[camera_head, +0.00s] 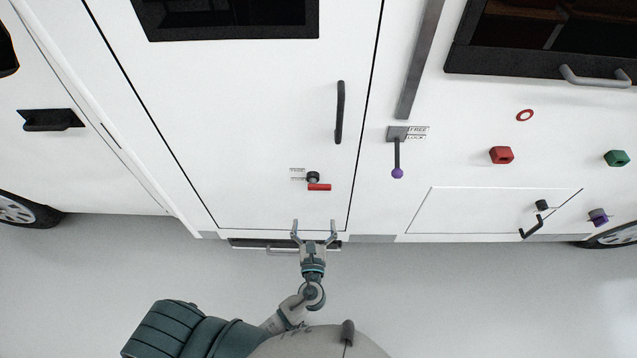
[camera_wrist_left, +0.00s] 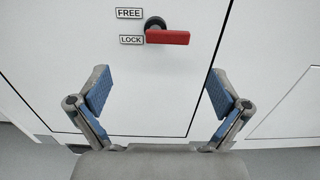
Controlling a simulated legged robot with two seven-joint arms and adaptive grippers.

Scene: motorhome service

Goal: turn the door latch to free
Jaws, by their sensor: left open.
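The door latch (camera_head: 319,187) is a red bar on a dark round pivot, low on the white motorhome door (camera_head: 250,110). In the left wrist view the red latch bar (camera_wrist_left: 168,37) lies level, pointing right from its pivot. A FREE label (camera_wrist_left: 129,13) is at its upper left, and a LOCK label (camera_wrist_left: 132,40) is at its left, level with the bar. My left gripper (camera_head: 314,228) is open and empty, below the latch in the head view. In the left wrist view its spread blue-padded fingers (camera_wrist_left: 159,85) stand below the bar, apart from it. My right gripper is not in view.
A dark door handle (camera_head: 340,112) is above the latch. A purple-knobbed lever (camera_head: 397,155) with FREE and LOCK labels is to the right. A step (camera_head: 265,245) is at the door's foot. Red (camera_head: 502,155) and green (camera_head: 616,158) fittings are farther right. The grey floor is clear.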

